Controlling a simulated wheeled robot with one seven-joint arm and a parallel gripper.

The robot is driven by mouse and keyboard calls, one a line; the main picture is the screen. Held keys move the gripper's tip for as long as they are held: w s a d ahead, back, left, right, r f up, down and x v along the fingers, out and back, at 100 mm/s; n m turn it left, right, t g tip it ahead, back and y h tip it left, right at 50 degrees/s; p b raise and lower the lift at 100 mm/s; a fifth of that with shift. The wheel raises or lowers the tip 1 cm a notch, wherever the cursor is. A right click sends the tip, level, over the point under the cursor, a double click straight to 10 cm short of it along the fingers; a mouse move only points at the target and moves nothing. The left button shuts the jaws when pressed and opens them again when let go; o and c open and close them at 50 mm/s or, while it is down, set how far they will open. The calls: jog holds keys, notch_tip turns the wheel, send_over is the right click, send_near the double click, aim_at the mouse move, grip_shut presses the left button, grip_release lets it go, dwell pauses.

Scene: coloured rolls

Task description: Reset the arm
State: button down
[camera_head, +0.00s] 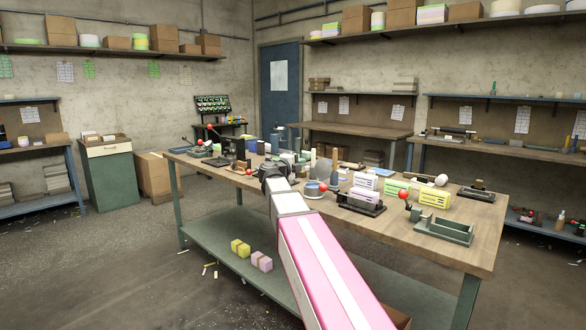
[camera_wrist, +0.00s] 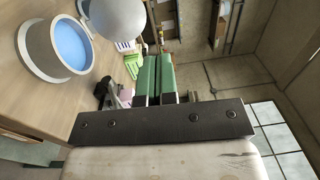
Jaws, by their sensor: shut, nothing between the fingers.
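My gripper shows in the wrist view (camera_wrist: 156,60) with its two green fingers side by side and shut, nothing held between them. The fingertips are hard to make out there. In the wrist view a pale cup with blue contents (camera_wrist: 68,48) stands to the left of the fingers, apart from them, beside a pale rounded object (camera_wrist: 118,16).
Yellow (camera_head: 240,248) and pink (camera_head: 262,261) bundles lie on the lower shelf. Open floor lies left of the bench.

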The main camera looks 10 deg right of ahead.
jog(key=s+a+f+n+t+y, duration=0.2)
jog(key=a+f+n+y, duration=0.65)
jog(key=f+n, duration=0.35)
jog(key=s+a+f+n+t+y, duration=0.2)
jog(key=a+f+n+y, duration=0.5)
jog(key=f+n+y, duration=0.4)
jog(key=s+f+n+g+h, duration=0.1)
jog(key=s+f+n+g, duration=0.3)
jog(key=s+f+g, duration=0.55)
jog(key=s+d+f+n+g+h, duration=0.1)
jog(key=s+d+f+g, duration=0.1)
jog(key=s+f, duration=0.4)
jog(key=s+d+f+n+g+h, duration=0.1)
jog(key=s+d+f+g+h, duration=0.1)
jog(key=s+f, duration=0.4)
jog(key=s+g, duration=0.1)
jog(key=s, duration=0.3)
jog(key=shift+d+f, duration=0.15)
jog(key=shift+f, duration=0.05)
